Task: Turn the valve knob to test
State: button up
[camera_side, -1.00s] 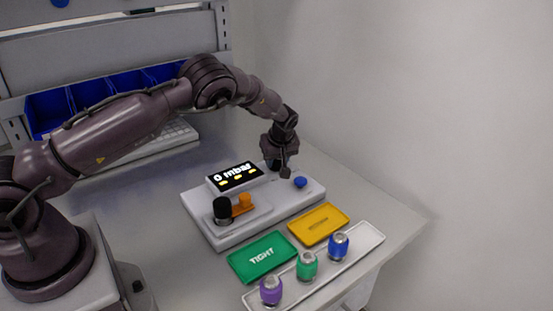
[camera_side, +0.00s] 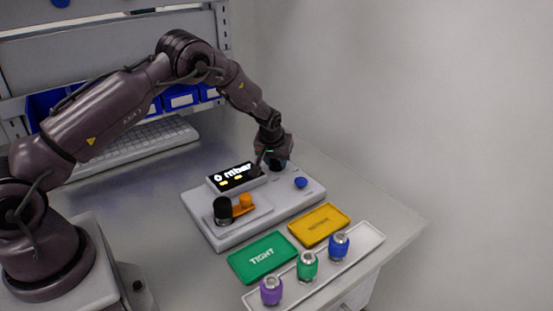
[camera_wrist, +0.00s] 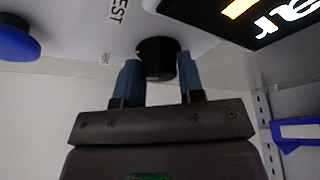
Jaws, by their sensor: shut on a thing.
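The valve knob is a dark round knob (camera_wrist: 158,58) in the wrist view, on the white top of the test device (camera_side: 225,236). My gripper (camera_wrist: 158,75) has its two blue fingers on either side of the knob and is shut on it. In the side view my gripper (camera_side: 276,163) is at the far right part of the device and hides most of the knob. The word "TEST" (camera_wrist: 117,10) and a smaller "VENT" label (camera_wrist: 105,58) are printed beside the knob. The display (camera_side: 236,176) reads 0 mbar.
A blue button (camera_side: 301,182) sits right of the knob. A black cylinder (camera_side: 222,210) and an orange part (camera_side: 243,204) stand at the device's front left. A green TIGHT tray (camera_side: 262,257), a yellow tray (camera_side: 319,225) and a white rack (camera_side: 367,240) with three coloured parts lie in front.

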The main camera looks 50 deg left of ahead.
jog(key=m+h, duration=0.1)
jog(key=m, duration=0.1)
jog(key=m+t+h, duration=0.1)
jog(key=m, duration=0.2)
jog(key=shift+s+a+f+m, duration=0.1)
jog(key=shift+a+f+m, duration=0.05)
jog(key=shift+m, duration=0.15)
jog(key=m+h, duration=0.2)
jog(key=m, duration=0.3)
jog(key=shift+m, duration=0.4)
jog(key=o, duration=0.9)
jog(key=v, duration=1.3)
jog(key=shift+a, duration=0.15)
